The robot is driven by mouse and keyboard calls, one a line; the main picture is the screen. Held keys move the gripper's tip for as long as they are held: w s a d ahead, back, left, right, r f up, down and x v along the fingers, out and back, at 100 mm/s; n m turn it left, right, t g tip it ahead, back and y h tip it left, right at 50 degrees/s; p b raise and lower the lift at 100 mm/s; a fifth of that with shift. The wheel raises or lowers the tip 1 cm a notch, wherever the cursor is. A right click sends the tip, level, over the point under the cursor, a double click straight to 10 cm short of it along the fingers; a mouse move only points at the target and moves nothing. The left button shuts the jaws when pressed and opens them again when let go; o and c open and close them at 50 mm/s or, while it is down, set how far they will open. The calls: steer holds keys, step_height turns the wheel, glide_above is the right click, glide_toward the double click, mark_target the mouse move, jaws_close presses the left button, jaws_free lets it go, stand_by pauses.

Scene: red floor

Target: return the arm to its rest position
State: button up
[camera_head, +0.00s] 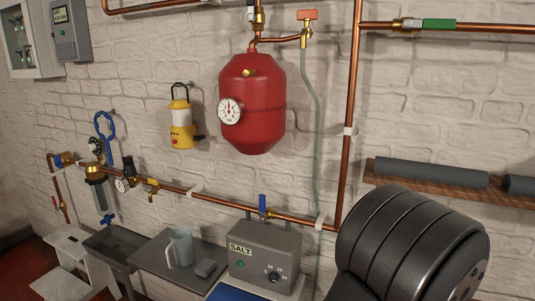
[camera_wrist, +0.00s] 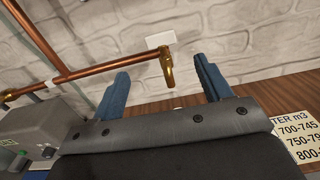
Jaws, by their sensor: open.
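My gripper (camera_wrist: 160,66) shows in the wrist view. Its two blue fingers stand well apart, so it is open. I see nothing held between them. A brass pipe end (camera_wrist: 167,68) shows in the gap between the fingers, with the brick wall behind it; I cannot tell how far off it is. The gripper's dark body fills the lower middle of the wrist view. In the head view I cannot make out the gripper.
Copper pipe (camera_head: 350,120) runs along the wall, with a red tank (camera_head: 252,104) and a yellow lantern (camera_head: 181,122). Below are a grey SALT box (camera_head: 265,255), a mug (camera_head: 180,247) and a sink (camera_head: 112,243). A wooden shelf (camera_head: 400,186) is at right. A printed label (camera_wrist: 299,138) shows in the wrist view.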

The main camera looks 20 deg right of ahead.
steer(key=x, duration=1.4)
steer(key=shift+w+d, duration=0.25)
steer(key=shift+a+n+t+y, duration=0.2)
steer(key=shift+n+t+y, duration=1.05)
steer(key=shift+y, duration=0.35)
steer(key=v, duration=1.8)
steer(key=shift+w+r+n+g+y, duration=0.15)
steer(key=shift+r+g+y, duration=0.55)
steer(key=shift+r, duration=0.7)
steer(key=shift+w+r+n+g+y, duration=0.15)
steer(key=shift+r+g+y, duration=0.5)
steer(key=shift+r, duration=0.75)
steer(key=shift+w, duration=0.1)
